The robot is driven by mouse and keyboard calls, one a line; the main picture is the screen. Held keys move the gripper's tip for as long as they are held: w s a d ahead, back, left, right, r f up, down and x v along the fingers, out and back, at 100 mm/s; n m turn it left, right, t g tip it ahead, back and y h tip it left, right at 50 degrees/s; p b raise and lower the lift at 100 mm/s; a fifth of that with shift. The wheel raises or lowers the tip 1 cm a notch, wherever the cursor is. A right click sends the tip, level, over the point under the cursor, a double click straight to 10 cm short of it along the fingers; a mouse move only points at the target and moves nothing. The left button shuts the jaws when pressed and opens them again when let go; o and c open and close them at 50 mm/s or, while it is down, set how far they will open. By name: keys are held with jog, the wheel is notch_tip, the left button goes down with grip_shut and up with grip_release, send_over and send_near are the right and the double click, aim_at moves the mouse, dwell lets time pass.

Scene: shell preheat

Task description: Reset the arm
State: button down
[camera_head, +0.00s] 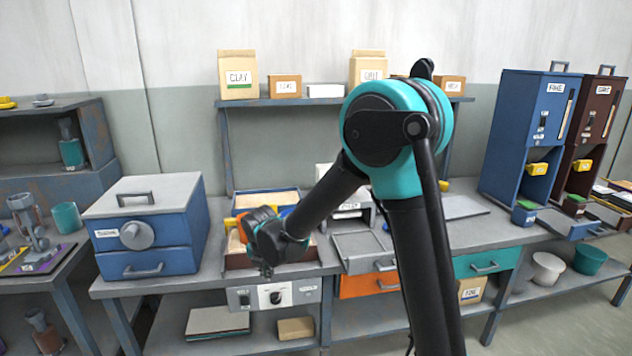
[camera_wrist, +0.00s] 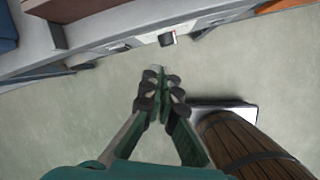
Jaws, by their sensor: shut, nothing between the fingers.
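My arm rises at the right of centre in the head view and bends down to the left over the front of the workbench. My gripper (camera_wrist: 160,90) shows in the wrist view with its fingers together and nothing between them. It points down over the bare floor in front of the bench. In the head view the wrist end covers part of the open tray and hides what lies behind it; the fingertips are hard to make out there.
A blue box with a knob (camera_head: 150,225) stands left on the workbench (camera_head: 455,232). Dispensers, blue (camera_head: 515,140) and brown (camera_head: 590,130), stand right. A control panel (camera_head: 272,296) is on the bench front. A wooden barrel (camera_wrist: 245,150) stands near my gripper in the wrist view.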

jog(key=s+d+r+m, duration=0.2)
jog(key=d+m, duration=0.6)
jog(key=d, duration=0.4)
jog(key=s+d+r+m, duration=0.1)
jog(key=s+d+m, duration=0.2)
jog(key=d+m, duration=0.65)
jog(key=s+d+f+m, duration=0.2)
jog(key=s+d+m, duration=1.1)
jog(key=d+m, duration=0.2)
jog(key=shift+d+f+m+h, duration=0.3)
jog(key=shift+d+m+h, duration=0.05)
jog(key=shift+d+h, duration=0.1)
